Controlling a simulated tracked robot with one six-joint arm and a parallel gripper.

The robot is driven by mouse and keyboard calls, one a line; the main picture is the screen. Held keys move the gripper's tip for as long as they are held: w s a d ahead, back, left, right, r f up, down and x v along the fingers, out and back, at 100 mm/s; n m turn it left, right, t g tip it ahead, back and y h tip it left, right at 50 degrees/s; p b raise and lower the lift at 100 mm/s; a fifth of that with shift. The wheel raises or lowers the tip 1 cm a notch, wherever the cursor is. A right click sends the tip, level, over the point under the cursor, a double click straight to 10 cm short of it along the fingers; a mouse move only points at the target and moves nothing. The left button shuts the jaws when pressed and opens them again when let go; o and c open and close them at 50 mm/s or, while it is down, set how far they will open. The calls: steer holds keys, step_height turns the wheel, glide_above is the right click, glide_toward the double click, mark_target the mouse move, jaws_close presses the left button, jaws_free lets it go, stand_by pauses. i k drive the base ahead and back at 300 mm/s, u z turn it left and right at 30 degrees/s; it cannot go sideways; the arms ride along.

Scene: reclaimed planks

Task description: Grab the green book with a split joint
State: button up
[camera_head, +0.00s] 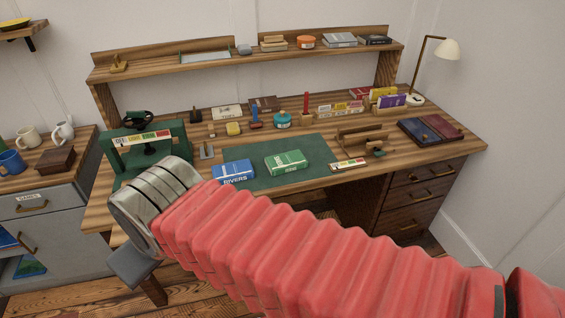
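The green book (287,163) lies flat on the dark green mat (258,179) in the middle of the desk, its cover up with pale lettering. The split in its joint is too small to make out. A blue book (234,172) marked RIVERS lies just left of it. My arm in its red sleeve crosses the foreground from the lower right. Its metal end is at the left front of the desk, left of and nearer than both books. My gripper's fingers cannot be made out, so its opening and anything in it are unclear.
A green press (145,155) stands at the desk's left. A wooden stand (362,138) is right of the mat, with dark red and blue books (430,131) farther right. Small jars and tools line the back under a raised shelf (215,64). A lamp (447,50) stands back right.

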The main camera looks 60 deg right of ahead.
mark_target(287, 161)
steer(key=i, duration=0.95)
steer(key=z, duration=0.05)
